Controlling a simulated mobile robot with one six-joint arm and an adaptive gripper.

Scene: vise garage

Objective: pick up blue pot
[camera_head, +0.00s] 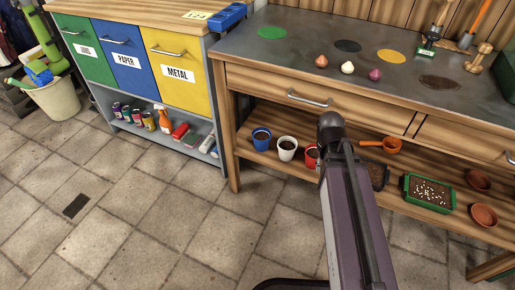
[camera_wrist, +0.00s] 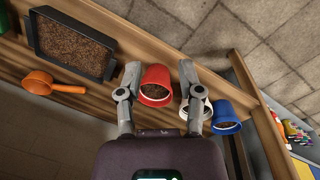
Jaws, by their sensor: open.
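The blue pot (camera_head: 261,139) holds dark soil and stands upright on the wooden lower shelf, at the left end of a row of pots in the head view. In the wrist view the blue pot (camera_wrist: 226,117) is to the right of my gripper (camera_wrist: 160,69), outside its right finger. My gripper is open, and its fingers appear on either side of the red pot (camera_wrist: 155,92); I cannot tell whether they touch it. The white pot (camera_wrist: 205,108) is partly hidden behind the right finger. In the head view my arm hides the gripper.
The white pot (camera_head: 287,149) and red pot (camera_head: 311,158) stand right of the blue pot. The workbench top (camera_head: 310,38) overhangs the shelf. An orange scoop (camera_head: 390,145), a dark soil tray (camera_head: 376,175) and a green tray (camera_head: 428,206) are farther right.

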